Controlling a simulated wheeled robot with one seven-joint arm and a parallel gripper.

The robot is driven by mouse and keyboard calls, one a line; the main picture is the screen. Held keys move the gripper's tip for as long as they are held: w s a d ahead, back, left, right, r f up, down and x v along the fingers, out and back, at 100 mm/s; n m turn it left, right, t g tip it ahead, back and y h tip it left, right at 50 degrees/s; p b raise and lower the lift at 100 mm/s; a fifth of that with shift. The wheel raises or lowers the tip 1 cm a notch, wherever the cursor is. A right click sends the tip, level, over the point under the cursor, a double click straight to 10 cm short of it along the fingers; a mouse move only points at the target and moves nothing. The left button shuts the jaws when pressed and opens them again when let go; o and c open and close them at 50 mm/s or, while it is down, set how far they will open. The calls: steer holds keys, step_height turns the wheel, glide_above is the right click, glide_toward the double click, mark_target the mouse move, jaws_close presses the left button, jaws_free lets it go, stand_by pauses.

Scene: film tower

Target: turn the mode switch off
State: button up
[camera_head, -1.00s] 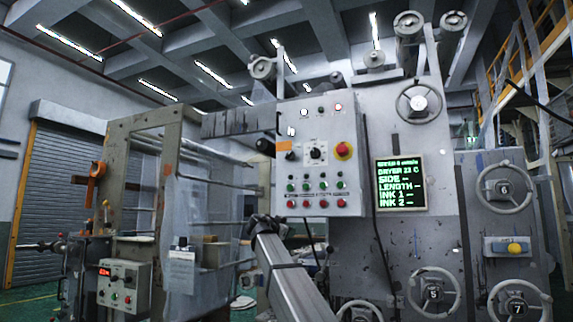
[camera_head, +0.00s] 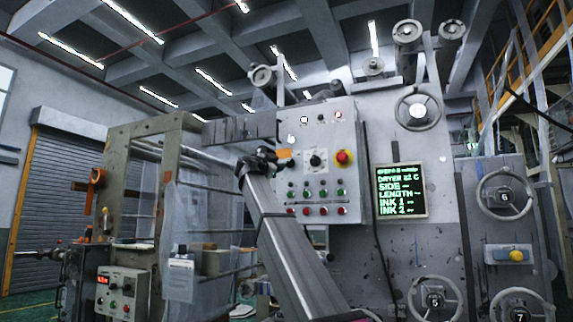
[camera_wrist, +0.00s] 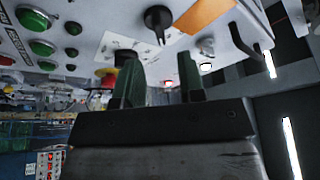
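A black rotary switch on a white plate (camera_head: 315,160) sits on the grey control panel (camera_head: 348,122); I take it for the mode switch, but its lettering is unreadable. In the wrist view the black knob (camera_wrist: 158,18) is at the top, beyond the fingertips and apart from them. My gripper (camera_head: 262,158) is at the panel's left edge, left of the knob. In the wrist view its two green fingers (camera_wrist: 158,72) stand apart with nothing between them. The gripper is open. It hides part of the panel's left side in the head view.
A red emergency button (camera_head: 344,157) is right of the knob, and an orange label (camera_head: 284,153) is left of it. Rows of green and red buttons (camera_head: 323,210) lie below. A green-text display (camera_head: 401,191) and handwheels (camera_head: 504,197) are further right.

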mark_target(288, 162)
steer(key=shift+x, duration=3.05)
jaws_close()
